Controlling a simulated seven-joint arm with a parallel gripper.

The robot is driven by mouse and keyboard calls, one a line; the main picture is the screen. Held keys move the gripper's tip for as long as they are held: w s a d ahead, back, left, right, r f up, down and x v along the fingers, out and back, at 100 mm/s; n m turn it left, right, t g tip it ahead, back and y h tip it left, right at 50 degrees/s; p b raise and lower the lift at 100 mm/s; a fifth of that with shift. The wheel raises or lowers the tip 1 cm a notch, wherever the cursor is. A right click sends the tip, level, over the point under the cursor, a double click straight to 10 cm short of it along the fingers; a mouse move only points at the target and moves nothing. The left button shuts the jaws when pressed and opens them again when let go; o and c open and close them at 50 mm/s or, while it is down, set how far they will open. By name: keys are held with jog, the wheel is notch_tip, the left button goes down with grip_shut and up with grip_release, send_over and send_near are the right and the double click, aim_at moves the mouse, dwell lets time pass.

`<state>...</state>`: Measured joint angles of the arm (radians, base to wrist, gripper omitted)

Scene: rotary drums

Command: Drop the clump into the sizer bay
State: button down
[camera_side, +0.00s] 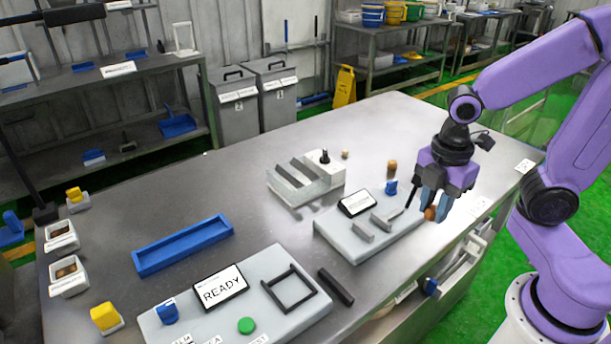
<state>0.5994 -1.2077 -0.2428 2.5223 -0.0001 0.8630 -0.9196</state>
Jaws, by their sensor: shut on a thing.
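My gripper (436,208) is at the right of the metal table, pointing down. Its blue fingers are shut on a small brown clump (430,214), which shows between the fingertips. Whether the clump is above or touching anything there, I cannot tell. A grey stepped unit with slanted channels (292,187) stands behind and left. No label that I can read marks the sizer bay, so I cannot tell which part it is.
A panel with a READY sign (221,289), a green button (246,325) and a black square frame is at the front. A blue tray (183,246) lies left. A brown piece (392,166) and a blue knob (391,187) stand behind the block. The table's middle is clear.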

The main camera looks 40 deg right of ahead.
jog(key=w+a+r, duration=0.2)
jog(key=w+a, duration=0.1)
jog(key=w, duration=1.2)
jog(key=w+a+r, duration=0.2)
jog(key=w, duration=1.3)
jog(key=w+d+f, duration=0.3)
jog(key=w+d, duration=0.2)
jog(key=w, duration=0.4)
jog(key=shift+w+a+f, duration=0.1)
jog(key=shift+f, duration=1.3)
jog(key=shift+w+a+f, duration=0.1)
jog(key=shift+f, duration=1.25)
jog(key=c, duration=0.8)
grip_release()
jog(key=shift+r, duration=0.1)
notch_tip(320, 180, up, 12)
jog(key=shift+f, duration=0.1)
